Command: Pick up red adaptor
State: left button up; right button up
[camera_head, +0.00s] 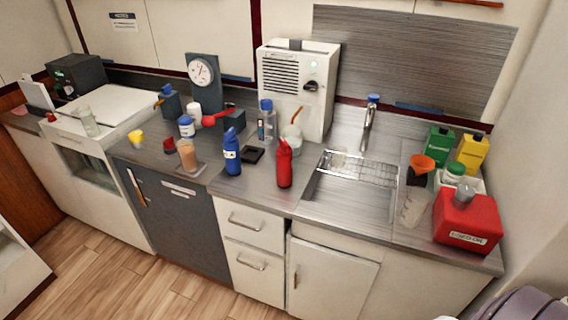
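Several red things stand on the grey counter (262,193), and I cannot tell for sure which is the red adaptor. A small dark-red piece (168,146) lies on the left part, just behind a bottle with orange-brown contents (188,155). A red piece with a thin arm (210,120) is beside a dark block, below the round gauge (201,72). A red bottle (284,165) stands upright near the front edge, left of the sink. A large red canister (467,221) with a grey cap and a label stands at the right end. Neither gripper is in view.
A blue bottle (232,153) and a flat black item (252,155) stand close to the red bottle. A white machine (297,88) stands behind. The sink (345,199) has a wire rack. Green and yellow containers crowd the right end. Wooden floor (120,285) is open in front.

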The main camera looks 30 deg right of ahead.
aim_at(284, 162)
jog(key=i+j, duration=0.1)
jog(key=i, duration=0.8)
jog(key=i+z, duration=0.1)
jog(key=z, duration=0.3)
jog(key=i+j+z, duration=0.1)
jog(key=z, duration=0.35)
jog(key=j+z, duration=0.1)
jog(key=z, duration=0.3)
jog(key=i+j+z, duration=0.15)
jog(key=z, duration=0.25)
